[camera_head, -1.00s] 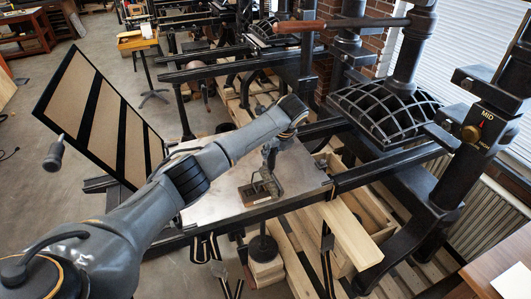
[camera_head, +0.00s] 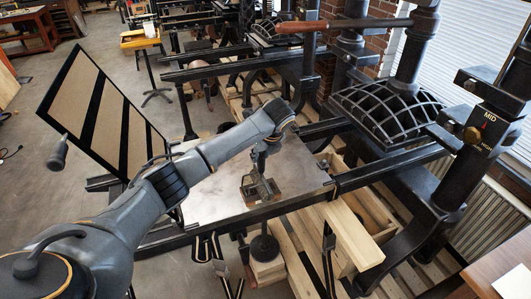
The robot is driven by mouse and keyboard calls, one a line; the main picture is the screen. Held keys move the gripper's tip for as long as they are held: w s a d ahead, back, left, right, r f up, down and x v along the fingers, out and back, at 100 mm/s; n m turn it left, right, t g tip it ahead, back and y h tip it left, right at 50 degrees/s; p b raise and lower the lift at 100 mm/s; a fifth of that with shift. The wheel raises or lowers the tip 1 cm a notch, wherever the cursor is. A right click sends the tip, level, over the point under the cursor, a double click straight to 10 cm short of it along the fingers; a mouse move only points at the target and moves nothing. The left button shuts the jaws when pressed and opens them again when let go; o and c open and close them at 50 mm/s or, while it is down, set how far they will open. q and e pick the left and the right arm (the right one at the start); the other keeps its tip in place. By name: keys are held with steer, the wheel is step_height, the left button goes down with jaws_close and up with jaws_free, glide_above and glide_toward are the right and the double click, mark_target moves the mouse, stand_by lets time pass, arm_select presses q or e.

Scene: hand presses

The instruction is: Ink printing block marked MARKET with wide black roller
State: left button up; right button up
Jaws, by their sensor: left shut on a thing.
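A small brown block (camera_head: 263,197) lies on the grey metal press bed (camera_head: 215,197). Its marking is too small to read. My left gripper (camera_head: 256,173) points down over the block, with its wrist above. It is shut on a small dark tool that looks like the roller (camera_head: 257,186), low at the block. The picture is too coarse to tell whether the roller touches the block. The fingers and the tool's handle partly hide each other. My right gripper is not in view.
A raised frame with tan panels (camera_head: 73,95) stands tilted at the left of the bed. The black ribbed press platen (camera_head: 385,112) and its column are at the right. Wooden pallets and a pale board (camera_head: 350,235) lie below. Other presses stand behind.

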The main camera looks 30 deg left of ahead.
arm_select(q)
steer(key=s+a, duration=0.3)
steer(key=s, duration=0.1)
steer(key=shift+s+a, duration=0.2)
steer(key=shift+a, duration=0.15)
stand_by(0.3)
step_height(320, 180, up, 5)
steer(key=shift+w+r, duration=0.1)
stand_by(0.8)
stand_by(0.4)
